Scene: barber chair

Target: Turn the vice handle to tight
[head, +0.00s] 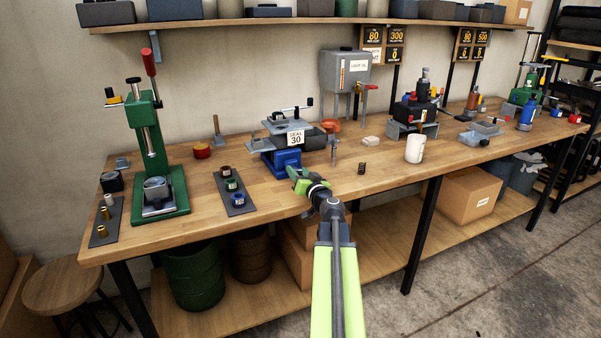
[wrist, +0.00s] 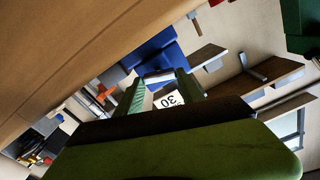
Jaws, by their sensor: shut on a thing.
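The blue vice (head: 283,163) sits near the front edge of the workbench, under a grey fixture with a "SEAL 30" label (head: 295,138). My gripper (head: 293,173) reaches in from the front and is at the vice's front face, where its handle would be. In the wrist view the blue vice (wrist: 155,55) lies just beyond my green fingers (wrist: 164,86). A pale grey bar (wrist: 159,77), seemingly the vice handle, shows between the fingertips, and they are shut on it. Most of the handle is hidden by the fingers, so its angle is unclear.
A green press (head: 150,140) stands at the left. A dark mat (head: 236,196) with small parts lies left of the vice. A white mug (head: 415,149) and a dark spring (head: 362,168) stand to the right. The bench front between mat and gripper is clear.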

